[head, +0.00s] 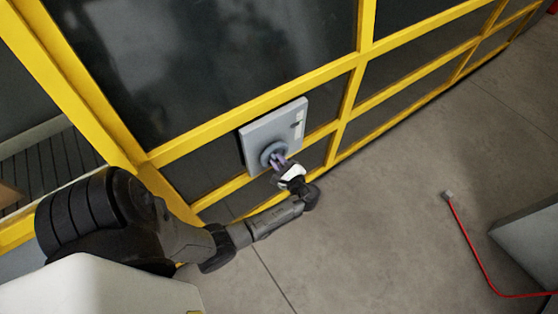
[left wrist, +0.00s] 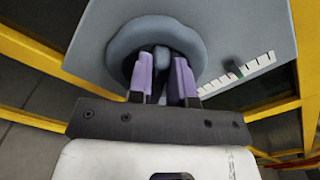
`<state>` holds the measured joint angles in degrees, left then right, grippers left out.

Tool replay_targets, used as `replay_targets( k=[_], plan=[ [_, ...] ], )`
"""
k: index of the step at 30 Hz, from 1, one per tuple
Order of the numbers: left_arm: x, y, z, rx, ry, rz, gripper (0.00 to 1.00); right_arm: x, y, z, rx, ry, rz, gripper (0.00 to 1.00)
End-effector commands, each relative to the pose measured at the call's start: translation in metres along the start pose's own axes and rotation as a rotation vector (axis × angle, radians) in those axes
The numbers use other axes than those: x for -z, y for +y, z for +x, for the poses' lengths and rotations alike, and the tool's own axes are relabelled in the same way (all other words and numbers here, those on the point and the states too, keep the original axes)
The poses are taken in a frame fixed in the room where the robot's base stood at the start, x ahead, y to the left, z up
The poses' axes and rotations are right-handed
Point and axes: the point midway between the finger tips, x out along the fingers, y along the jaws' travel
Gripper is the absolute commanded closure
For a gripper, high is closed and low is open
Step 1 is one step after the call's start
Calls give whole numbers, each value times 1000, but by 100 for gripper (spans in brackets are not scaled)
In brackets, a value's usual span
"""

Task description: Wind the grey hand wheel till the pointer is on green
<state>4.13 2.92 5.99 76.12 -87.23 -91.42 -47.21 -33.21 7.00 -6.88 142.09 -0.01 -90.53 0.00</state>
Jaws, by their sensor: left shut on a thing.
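The grey hand wheel (head: 273,153) sits on the lower part of a light grey panel (head: 272,130) fixed to a yellow frame. In the left wrist view the hand wheel (left wrist: 155,40) is a thick ring with a grey bar in its middle. My left gripper (head: 281,161) reaches in from below; its purple fingers (left wrist: 160,75) are closed on the bar inside the ring. A white scale (left wrist: 215,85) with dark ticks lies right of the wheel. My right gripper is not in view.
Yellow bars (head: 250,107) with dark panes surround the panel. The grey floor (head: 370,210) to the right is largely clear. A red cable (head: 470,243) lies there beside a grey box (head: 530,240) at the right edge.

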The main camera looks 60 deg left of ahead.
Motion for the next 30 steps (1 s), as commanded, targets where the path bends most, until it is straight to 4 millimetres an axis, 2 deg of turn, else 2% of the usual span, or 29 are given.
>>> replay_targets(
  k=[17,18,25,30],
  plan=[
    [-1,0,0,1,-3,-29,100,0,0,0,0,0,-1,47],
    [-1,0,0,1,-3,-29,77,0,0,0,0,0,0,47],
    [0,0,0,0,-1,-27,55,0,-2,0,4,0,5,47],
    [0,0,0,0,-1,-27,55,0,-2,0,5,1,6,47]
  ],
)
